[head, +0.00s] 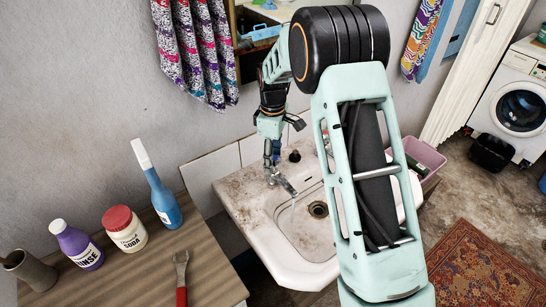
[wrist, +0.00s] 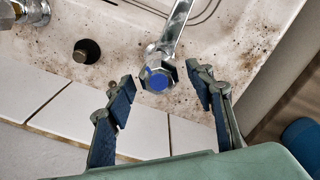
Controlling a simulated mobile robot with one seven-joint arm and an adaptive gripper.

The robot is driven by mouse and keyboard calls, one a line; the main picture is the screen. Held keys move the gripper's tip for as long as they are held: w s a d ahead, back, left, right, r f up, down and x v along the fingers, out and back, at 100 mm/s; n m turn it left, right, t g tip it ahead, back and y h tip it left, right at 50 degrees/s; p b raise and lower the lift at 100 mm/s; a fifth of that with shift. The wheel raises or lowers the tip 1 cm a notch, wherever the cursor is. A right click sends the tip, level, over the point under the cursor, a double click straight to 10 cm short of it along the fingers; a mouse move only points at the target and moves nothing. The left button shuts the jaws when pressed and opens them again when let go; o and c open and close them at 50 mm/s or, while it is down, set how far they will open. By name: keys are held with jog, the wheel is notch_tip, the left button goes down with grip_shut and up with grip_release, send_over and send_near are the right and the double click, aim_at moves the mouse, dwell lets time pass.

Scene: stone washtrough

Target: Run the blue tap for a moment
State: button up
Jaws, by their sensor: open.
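The blue tap (wrist: 157,80) is a chrome tap with a blue-marked hexagonal head and a spout reaching over the basin. In the head view the tap (head: 285,186) stands at the left of the back ledge of the stained white washbasin (head: 242,196). My gripper (wrist: 162,84) is open, with one finger on each side of the tap head and a visible gap on both sides. In the head view my gripper (head: 271,168) is over the tap and partly hides it. A faint pale line hangs below the spout; I cannot tell if it is water.
A black plug (wrist: 87,50) and a second chrome tap (wrist: 33,10) are on the ledge. A wooden counter (head: 215,262) at left holds a blue bottle (head: 164,203), a soda jar (head: 127,236), a purple bottle (head: 78,246) and a red-handled wrench (head: 181,275).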

jog(key=c, duration=1.2)
jog(key=shift+o, duration=0.2)
jog(key=shift+m, duration=0.3)
jog(key=m+b, duration=0.1)
jog(key=m, duration=0.4)
jog(key=shift+w, duration=0.15)
jog(key=m, duration=0.6)
jog(key=shift+d, duration=0.15)
jog(key=shift+m, duration=0.3)
jog(key=o, duration=1.2)
jog(key=shift+c, duration=0.2)
